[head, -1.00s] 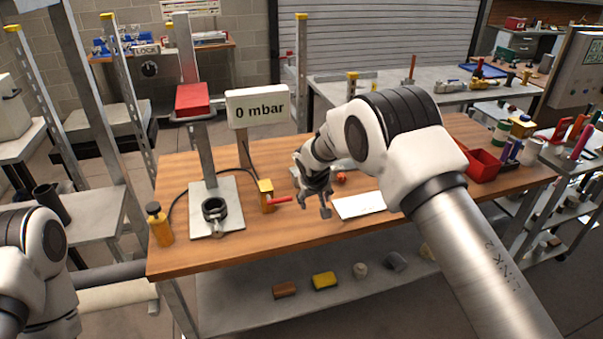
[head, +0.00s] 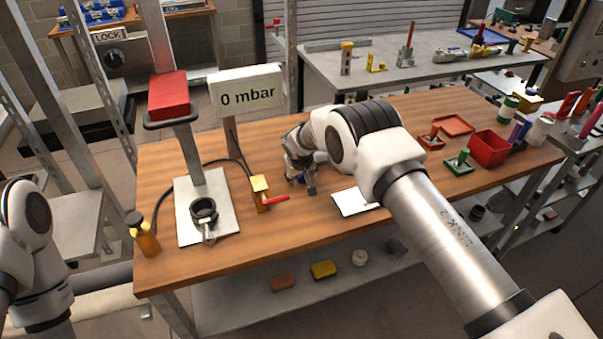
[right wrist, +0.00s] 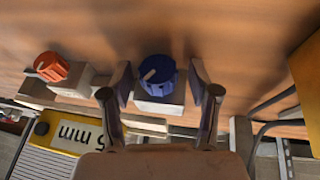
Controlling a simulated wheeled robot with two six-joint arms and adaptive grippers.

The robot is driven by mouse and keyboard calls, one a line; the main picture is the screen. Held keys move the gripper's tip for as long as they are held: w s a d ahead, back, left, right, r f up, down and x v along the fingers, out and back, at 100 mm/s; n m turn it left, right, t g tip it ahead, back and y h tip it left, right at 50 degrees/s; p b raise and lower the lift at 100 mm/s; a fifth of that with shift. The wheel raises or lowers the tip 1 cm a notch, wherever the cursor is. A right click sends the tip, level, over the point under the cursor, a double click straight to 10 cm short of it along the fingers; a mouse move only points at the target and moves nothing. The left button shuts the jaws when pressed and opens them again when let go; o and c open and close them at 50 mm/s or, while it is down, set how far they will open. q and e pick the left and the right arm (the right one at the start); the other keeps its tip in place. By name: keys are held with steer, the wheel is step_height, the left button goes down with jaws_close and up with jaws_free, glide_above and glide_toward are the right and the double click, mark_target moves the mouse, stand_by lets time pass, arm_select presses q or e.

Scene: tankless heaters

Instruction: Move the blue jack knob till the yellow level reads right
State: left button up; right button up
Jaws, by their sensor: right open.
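The blue jack knob (right wrist: 157,75) sits on a pale block in the right wrist view, with a light pointer mark on its top. My right gripper (right wrist: 159,88) is open, one finger on each side of the knob, with small gaps visible. In the head view the right gripper (head: 303,180) is over the bench behind the white sheet and mostly hides the knob. The yellow level (right wrist: 66,143) shows at the lower left of the right wrist view. Its upside-down display shows "5 mm", possibly cut off by my gripper. My left gripper is out of view.
An orange knob (right wrist: 50,67) stands left of the blue one. On the wooden bench (head: 270,245) are a yellow valve with a red handle (head: 263,194), a "0 mbar" display (head: 247,93), a white sheet (head: 352,202) and a red bin (head: 490,149).

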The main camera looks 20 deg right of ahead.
steer(key=shift+s+r, duration=0.1)
steer(key=shift+r, duration=0.05)
steer(key=shift+s+r, duration=0.1)
steer(key=c, duration=1.2)
steer(key=shift+o, duration=0.2)
